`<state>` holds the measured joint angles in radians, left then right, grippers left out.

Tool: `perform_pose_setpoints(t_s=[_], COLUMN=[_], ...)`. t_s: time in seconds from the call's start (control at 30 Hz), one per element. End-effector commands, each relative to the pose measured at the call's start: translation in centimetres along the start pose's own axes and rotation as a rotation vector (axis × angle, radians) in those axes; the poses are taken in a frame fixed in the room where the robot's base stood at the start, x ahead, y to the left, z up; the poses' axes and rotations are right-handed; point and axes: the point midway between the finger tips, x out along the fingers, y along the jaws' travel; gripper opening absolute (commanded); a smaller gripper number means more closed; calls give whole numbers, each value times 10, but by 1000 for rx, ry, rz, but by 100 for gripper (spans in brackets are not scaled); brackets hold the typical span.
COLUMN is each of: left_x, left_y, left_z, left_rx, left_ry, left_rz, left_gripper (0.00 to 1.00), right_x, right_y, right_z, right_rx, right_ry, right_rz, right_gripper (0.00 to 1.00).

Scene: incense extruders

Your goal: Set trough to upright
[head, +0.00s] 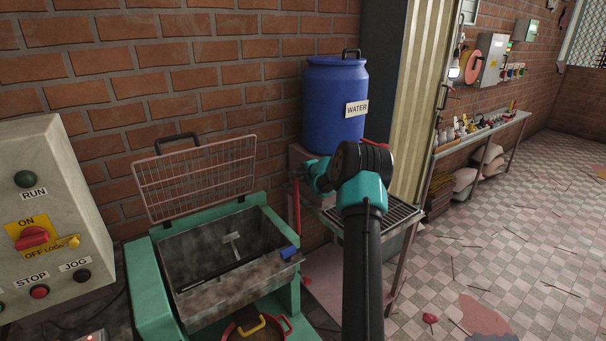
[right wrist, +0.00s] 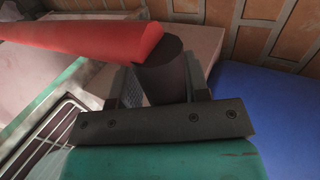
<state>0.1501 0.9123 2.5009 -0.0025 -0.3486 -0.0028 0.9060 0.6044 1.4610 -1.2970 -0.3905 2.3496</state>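The trough (head: 184,296) is a dirty grey metal bin set in a green machine frame (head: 140,275). Its open top shows in the head view, and it looks tipped toward the front. A pale T-shaped part shows inside. A red lever (head: 297,207) stands at the machine's right side; in the right wrist view a red bar (right wrist: 85,38) meets a dark round grip (right wrist: 160,72). My right gripper (head: 303,180) is at the lever's top, with its fingers closed on both sides of the dark grip. My left gripper is not in view.
A raised wire guard (head: 198,178) stands behind the trough. A blue water barrel (head: 330,105) is close to my right gripper, above a slatted metal stand (head: 395,212). A control box (head: 50,215) is at the left. A red-handled pot (head: 255,332) sits below the trough.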

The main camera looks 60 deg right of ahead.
Motion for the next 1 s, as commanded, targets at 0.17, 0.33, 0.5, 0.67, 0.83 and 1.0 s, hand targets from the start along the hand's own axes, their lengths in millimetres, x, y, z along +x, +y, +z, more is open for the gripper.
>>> perform_pose_setpoints(t_s=[0.17, 0.33, 0.5, 0.67, 0.83, 1.0], left_x=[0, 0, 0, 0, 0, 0], left_y=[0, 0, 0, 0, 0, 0], left_z=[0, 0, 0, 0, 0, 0], left_rx=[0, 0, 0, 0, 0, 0], left_ry=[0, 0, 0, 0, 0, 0], left_rz=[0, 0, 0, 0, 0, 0], left_gripper=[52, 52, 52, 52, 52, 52], right_x=[2, 1, -5, -22, -49, -79], right_y=[4, 2, 0, -1, -1, -1], right_z=[1, 1, 0, -1, 0, -1], right_rx=[3, 2, 1, 2, 1, 1], right_ry=[-2, -2, -1, 1, 1, 2], right_rz=[6, 3, 1, -1, -2, 0], right_gripper=[52, 52, 52, 52, 52, 52])
